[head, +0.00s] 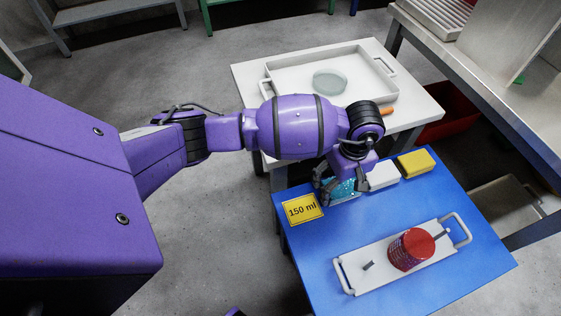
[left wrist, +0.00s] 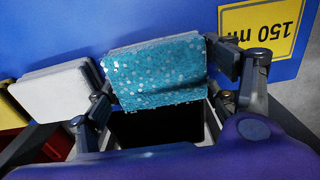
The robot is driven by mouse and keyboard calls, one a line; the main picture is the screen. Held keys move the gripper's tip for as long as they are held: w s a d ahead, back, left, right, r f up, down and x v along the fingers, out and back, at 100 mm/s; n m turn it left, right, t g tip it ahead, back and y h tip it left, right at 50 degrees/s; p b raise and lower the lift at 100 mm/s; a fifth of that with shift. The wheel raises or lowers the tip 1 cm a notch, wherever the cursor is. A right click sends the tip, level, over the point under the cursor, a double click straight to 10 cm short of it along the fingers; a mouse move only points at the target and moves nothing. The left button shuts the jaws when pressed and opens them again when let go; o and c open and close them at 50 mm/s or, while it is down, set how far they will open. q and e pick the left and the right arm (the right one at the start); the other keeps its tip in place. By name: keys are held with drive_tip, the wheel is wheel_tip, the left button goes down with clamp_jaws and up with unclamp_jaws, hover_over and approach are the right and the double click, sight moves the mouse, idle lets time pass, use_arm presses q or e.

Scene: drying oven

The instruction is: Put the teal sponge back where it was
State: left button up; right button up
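The teal sponge (head: 343,188) is at the back left part of the blue tabletop (head: 310,245), beside the white sponge (head: 382,176). My left gripper (head: 340,186) points down over it, with a finger at each side. In the left wrist view the speckled teal sponge (left wrist: 155,72) lies between the two fingers of my left gripper (left wrist: 160,85), which appear to touch its sides. Whether its underside touches the tabletop cannot be told. The white sponge (left wrist: 55,92) also shows there. My right gripper is not in view.
A yellow sponge (head: 415,162) ends the row. A yellow "150 ml" label (head: 302,208) lies left of the teal sponge. Behind stands a white table (head: 420,110) with a tray and glass dish (head: 330,82).

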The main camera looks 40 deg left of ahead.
use_arm(q)
drive_tip(key=shift+w+r, duration=0.1)
drive_tip(key=shift+r, duration=0.05)
wheel_tip(320, 180, up, 12)
drive_tip(key=p, duration=0.3)
drive_tip(key=shift+r, duration=0.2)
idle(0.5)
